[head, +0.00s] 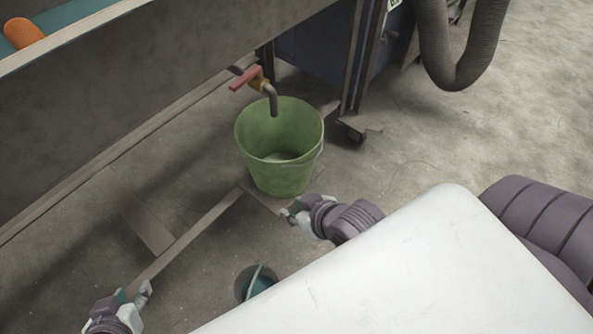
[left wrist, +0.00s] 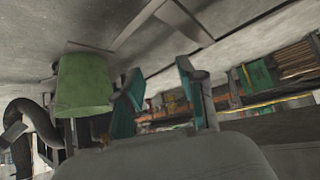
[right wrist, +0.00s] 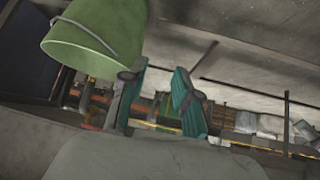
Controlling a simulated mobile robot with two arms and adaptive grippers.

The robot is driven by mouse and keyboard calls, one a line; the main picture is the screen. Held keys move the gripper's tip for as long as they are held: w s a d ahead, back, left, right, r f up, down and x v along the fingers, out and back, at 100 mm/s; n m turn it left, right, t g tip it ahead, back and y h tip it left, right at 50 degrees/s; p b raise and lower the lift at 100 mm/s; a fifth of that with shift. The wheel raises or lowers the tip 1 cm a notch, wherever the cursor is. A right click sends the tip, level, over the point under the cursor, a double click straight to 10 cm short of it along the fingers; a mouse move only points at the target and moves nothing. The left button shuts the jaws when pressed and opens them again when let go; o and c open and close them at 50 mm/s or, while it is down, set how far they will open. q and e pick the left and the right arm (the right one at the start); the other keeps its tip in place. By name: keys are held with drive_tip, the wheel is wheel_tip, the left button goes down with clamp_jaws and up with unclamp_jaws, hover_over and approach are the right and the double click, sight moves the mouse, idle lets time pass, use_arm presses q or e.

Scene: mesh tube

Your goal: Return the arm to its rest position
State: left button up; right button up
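My left gripper (head: 134,292) is at the bottom left of the head view, low and well apart from the green bucket. In the left wrist view its teal-padded fingers (left wrist: 158,80) stand apart with nothing between them. My right gripper (head: 290,211) is just in front of the bucket's lower right side in the head view; I cannot tell whether they touch. In the right wrist view its fingers (right wrist: 160,80) are also apart and empty. The green bucket (head: 274,175) stands upright under a tap. It also shows in the left wrist view (left wrist: 83,85) and right wrist view (right wrist: 90,35).
The tap's red handle (head: 245,78) and bent spout (head: 272,97) reach over the bucket. A grey trough wall (head: 130,90) fills the upper left. A ribbed hose (head: 455,60) hangs at top right. A round dark opening with a teal part (head: 258,283) is at bottom centre.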

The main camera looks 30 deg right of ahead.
use_arm(q)
drive_tip(key=shift+w, duration=0.1)
idle(0.4)
